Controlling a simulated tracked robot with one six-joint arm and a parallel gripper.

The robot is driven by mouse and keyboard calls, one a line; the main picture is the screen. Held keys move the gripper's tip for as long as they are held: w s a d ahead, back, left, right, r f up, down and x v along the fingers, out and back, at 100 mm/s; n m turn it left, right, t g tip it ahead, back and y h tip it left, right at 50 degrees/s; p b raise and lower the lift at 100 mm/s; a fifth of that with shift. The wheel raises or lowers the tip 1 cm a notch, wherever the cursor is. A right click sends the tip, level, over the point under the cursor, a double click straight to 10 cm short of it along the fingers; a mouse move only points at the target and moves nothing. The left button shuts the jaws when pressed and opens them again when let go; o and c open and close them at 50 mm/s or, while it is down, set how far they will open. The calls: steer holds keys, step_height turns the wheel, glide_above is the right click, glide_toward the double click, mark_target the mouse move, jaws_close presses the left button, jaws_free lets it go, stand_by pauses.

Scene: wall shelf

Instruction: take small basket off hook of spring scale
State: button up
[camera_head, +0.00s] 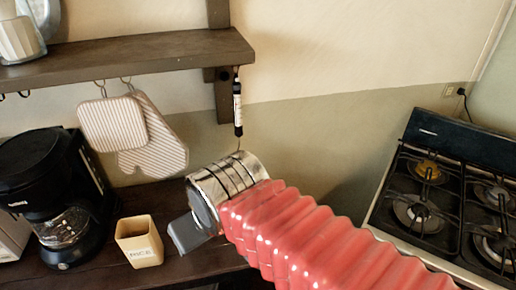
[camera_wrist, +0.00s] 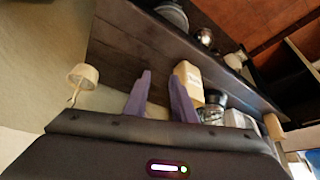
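The spring scale (camera_head: 238,103) hangs upright from the front of the wall shelf. Its thin hook (camera_head: 239,146) drops behind my wrist in the head view. The small cream basket (camera_wrist: 83,75) shows left of my fingers in the wrist view, upside down there, with a thin curved hook at its end. In the head view the basket is hidden behind my arm. My gripper (camera_wrist: 160,78) is open and empty, its two fingers apart and clear of the basket. In the head view my gripper (camera_head: 188,236) points down and left.
A cream box lettered RICE (camera_head: 140,243) stands on the dark counter (camera_head: 196,272); a coffee maker (camera_head: 55,185) is left of it. Striped oven mitts (camera_head: 150,135) hang under the shelf (camera_head: 130,55). A stove (camera_head: 440,190) is at right.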

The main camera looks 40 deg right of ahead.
stand_by(0.3)
steer(key=w+d+m, duration=0.2)
steer(key=w+d, duration=0.2)
steer(key=d, duration=0.5)
steer(key=w+d+m, duration=0.1)
steer(key=w+d, duration=0.4)
steer(key=d, duration=0.4)
steer(key=w+d+f+m, duration=0.1)
steer(key=w+d, duration=0.3)
steer(key=d, duration=0.5)
steer(key=shift+w+d+m+g+h, duration=0.3)
steer(key=shift+d+m+g, duration=0.1)
steer(key=shift+m, duration=0.4)
steer(key=shift+a+f, duration=0.1)
steer(key=shift+f, duration=0.15)
steer(key=x, duration=1.3)
steer(key=shift+w+f, duration=0.1)
steer(key=shift+f, duration=0.15)
steer(key=shift+c, duration=0.2)
jaws_close()
